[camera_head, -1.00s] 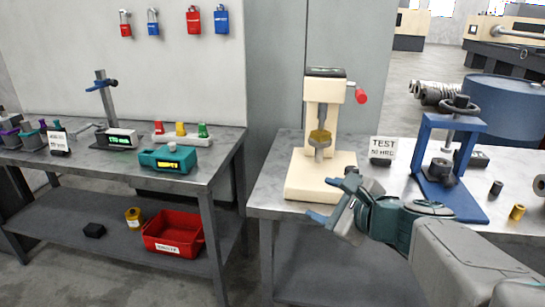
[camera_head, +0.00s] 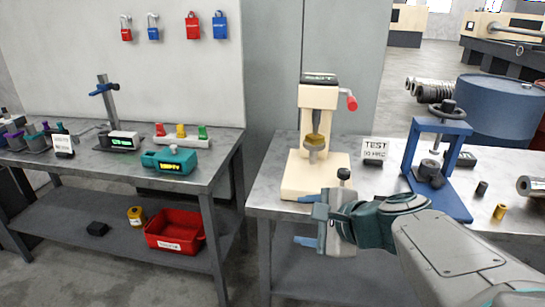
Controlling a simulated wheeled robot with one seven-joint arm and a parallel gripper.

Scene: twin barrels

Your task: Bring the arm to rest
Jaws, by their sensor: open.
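My gripper (camera_head: 306,224) is at the front edge of the right bench (camera_head: 264,190), in front of the cream tester. Its two blue fingers point left and stand apart, with nothing between them. My arm reaches in from the lower right, across the bench's front. The cream tester (camera_head: 298,176) stands upright on the bench with a brass-coloured piece (camera_head: 314,140) in its middle. My gripper overlaps the lower right of the tester's base in the picture; I cannot tell whether they touch.
A blue press (camera_head: 411,150), a TEST sign (camera_head: 375,149) and small cylinders (camera_head: 500,211) stand on the right bench. The left bench (camera_head: 215,165) holds a teal device (camera_head: 169,160) and coloured lamps. A red bin (camera_head: 174,231) sits on its lower shelf. A gap separates the benches.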

